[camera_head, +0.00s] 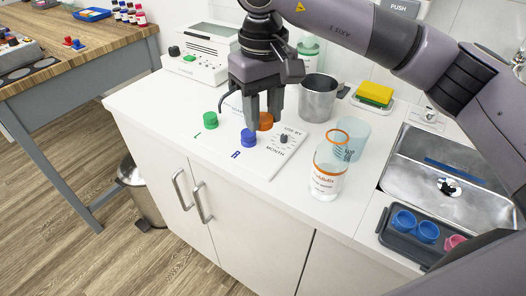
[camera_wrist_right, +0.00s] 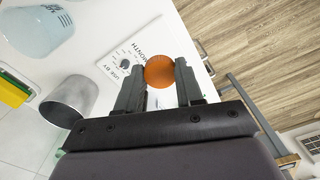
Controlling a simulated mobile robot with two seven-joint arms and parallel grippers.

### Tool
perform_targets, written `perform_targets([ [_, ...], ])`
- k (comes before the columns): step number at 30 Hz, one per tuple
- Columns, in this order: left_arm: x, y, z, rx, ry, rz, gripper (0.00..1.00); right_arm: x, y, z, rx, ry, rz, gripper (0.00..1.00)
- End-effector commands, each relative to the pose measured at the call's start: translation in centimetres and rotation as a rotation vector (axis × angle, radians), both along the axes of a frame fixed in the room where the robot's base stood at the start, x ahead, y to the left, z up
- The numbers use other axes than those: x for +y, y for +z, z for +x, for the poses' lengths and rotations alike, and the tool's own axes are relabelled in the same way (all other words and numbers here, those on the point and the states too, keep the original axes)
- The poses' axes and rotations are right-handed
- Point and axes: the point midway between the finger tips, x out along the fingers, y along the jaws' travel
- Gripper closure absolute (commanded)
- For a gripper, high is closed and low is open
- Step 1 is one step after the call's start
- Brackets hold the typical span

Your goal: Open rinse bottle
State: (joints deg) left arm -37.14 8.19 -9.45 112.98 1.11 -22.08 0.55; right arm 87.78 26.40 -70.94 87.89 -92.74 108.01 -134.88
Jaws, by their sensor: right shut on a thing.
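My right gripper (camera_head: 264,118) is shut on an orange round cap (camera_head: 266,124), left of and apart from the bottle, over the white labelled board (camera_head: 262,160). The right wrist view shows the cap (camera_wrist_right: 160,71) between both fingertips. Whether the cap touches the board is unclear. My left gripper is out of view.
Green (camera_head: 210,120) and blue (camera_head: 249,138) caps lie near the gripper. A metal beaker (camera_head: 318,98) stands behind, and a bluish clear cup (camera_head: 356,139) behind the bottle. A sink (camera_head: 420,180) and a grey tray (camera_head: 395,240) with cups are right. The counter's front left is clear.

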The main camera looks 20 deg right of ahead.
Motion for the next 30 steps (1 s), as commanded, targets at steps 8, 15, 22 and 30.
perform_targets([
  [8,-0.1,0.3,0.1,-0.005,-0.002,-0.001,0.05,0.0,-5.1,0.0,0.001,0.0,0.0,1.0],
  [15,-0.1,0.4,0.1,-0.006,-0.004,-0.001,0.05,0.0,-7.1,-0.1,0.003,0.0,-0.001,1.0],
  [22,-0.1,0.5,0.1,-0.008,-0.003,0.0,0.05,0.0,-9.8,0.0,0.0,0.0,0.0,1.0],
  [30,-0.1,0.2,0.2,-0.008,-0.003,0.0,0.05,0.0,-10.0,0.0,-0.001,0.0,0.0,1.0],
])
